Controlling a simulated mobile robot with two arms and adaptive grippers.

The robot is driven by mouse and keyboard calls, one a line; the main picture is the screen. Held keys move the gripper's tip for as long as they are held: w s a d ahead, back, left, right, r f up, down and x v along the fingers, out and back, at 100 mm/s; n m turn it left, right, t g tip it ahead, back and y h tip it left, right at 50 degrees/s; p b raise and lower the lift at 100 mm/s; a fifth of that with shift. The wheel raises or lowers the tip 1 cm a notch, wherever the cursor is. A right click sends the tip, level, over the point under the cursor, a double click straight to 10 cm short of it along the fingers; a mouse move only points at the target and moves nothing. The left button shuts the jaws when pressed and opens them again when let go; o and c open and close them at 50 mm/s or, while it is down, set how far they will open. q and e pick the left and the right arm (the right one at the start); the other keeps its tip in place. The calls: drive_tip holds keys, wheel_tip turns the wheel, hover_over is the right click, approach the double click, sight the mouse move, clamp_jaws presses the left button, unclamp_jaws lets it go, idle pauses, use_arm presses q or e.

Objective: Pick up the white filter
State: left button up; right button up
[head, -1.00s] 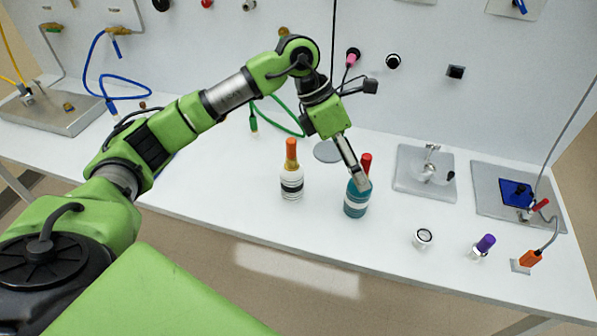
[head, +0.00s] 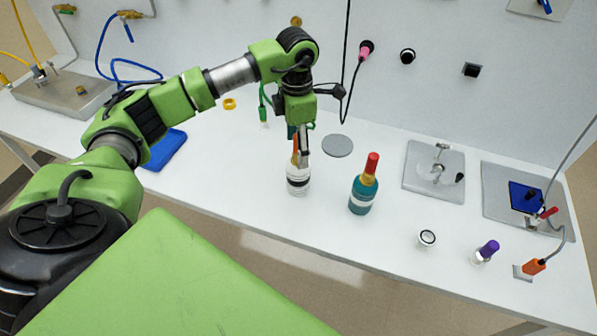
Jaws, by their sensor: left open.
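A small white round piece with a dark ring on top (head: 427,238), which looks like the white filter, stands on the white bench right of centre, near the front edge. My left gripper (head: 302,160) is open and points down at the neck of a white bottle with an orange top (head: 298,183). Its fingers cover part of that neck, and I cannot tell whether they touch it. The gripper is well to the left of the white round piece. My right gripper is not in view.
A teal bottle with a red top (head: 363,186) stands between my left gripper and the white round piece. A purple-capped vial (head: 486,251) and an orange connector (head: 535,267) are to the right. A grey disc (head: 337,146) lies behind. Bare bench surrounds the white piece.

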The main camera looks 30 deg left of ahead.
sight(298, 171)
use_arm(q)
drive_tip(key=f, duration=0.1)
drive_tip(key=f+p, duration=0.1)
drive_tip(key=f, duration=0.1)
drive_tip(key=f+p, duration=0.1)
drive_tip(key=shift+s+d+f, duration=0.15)
drive_tip(key=shift+s+f, duration=0.05)
drive_tip(key=shift+s, duration=0.05)
drive_tip(key=shift+f, duration=0.25)
drive_tip(key=c, duration=1.6)
drive_tip(key=shift+w, duration=0.1)
drive_tip(key=shift+c, duration=0.8)
drive_tip(key=shift+r, duration=0.1)
